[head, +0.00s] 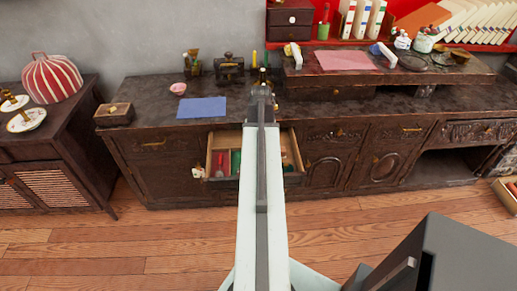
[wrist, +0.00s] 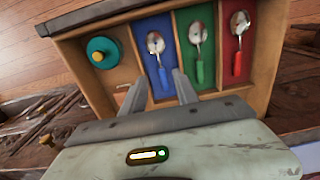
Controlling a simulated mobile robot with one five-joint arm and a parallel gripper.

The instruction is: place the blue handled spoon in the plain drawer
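The blue handled spoon (wrist: 156,46) lies in the blue-lined compartment of the open drawer (wrist: 75,20) in the wrist view. The plain wood compartment (wrist: 122,72) is left of it and holds a round teal object with a yellow knob (wrist: 100,52). A green handled spoon (wrist: 197,45) and a red handled spoon (wrist: 239,40) lie in the green and red compartments. My gripper (wrist: 157,76) is open and empty, its fingers on either side of the blue handle in the picture; I cannot tell the height gap. In the head view the drawer (head: 209,155) is partly hidden by my arm.
The dark sideboard (head: 150,97) holds a blue mat (head: 201,107), a pink bowl (head: 178,88) and a small box (head: 114,114). A raised shelf (head: 300,78) stands at right with a pink mat (head: 345,59). The wooden floor (head: 120,245) in front is mostly clear.

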